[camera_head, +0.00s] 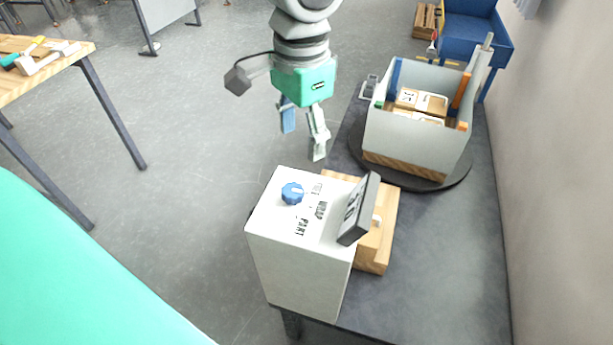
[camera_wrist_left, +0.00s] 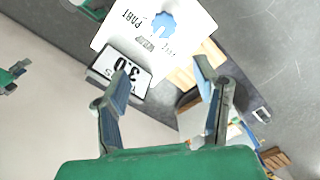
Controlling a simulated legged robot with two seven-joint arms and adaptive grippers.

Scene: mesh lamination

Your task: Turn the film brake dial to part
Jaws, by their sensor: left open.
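The film brake dial (camera_head: 292,193) is a round blue knob on top of a white box (camera_head: 300,262). Black labels beside it include WRAP and PART; another label is too small to read. The dial also shows in the left wrist view (camera_wrist_left: 164,25); its pointer setting is unclear. My left gripper (camera_head: 303,143) is open and empty, above and beyond the dial, apart from it. Its two fingers (camera_wrist_left: 163,66) stand wide apart in the wrist view. A green and dark part at that view's left edge may be my right gripper; its jaws are unclear.
A tilted display (camera_head: 359,208) reading 3.0 stands on the box's right edge, beside a wooden block (camera_head: 388,225). A grey bin (camera_head: 415,145) with packages stands on a dark turntable (camera_head: 453,181). The dark table (camera_head: 450,270) is clear at front right, near the wall.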

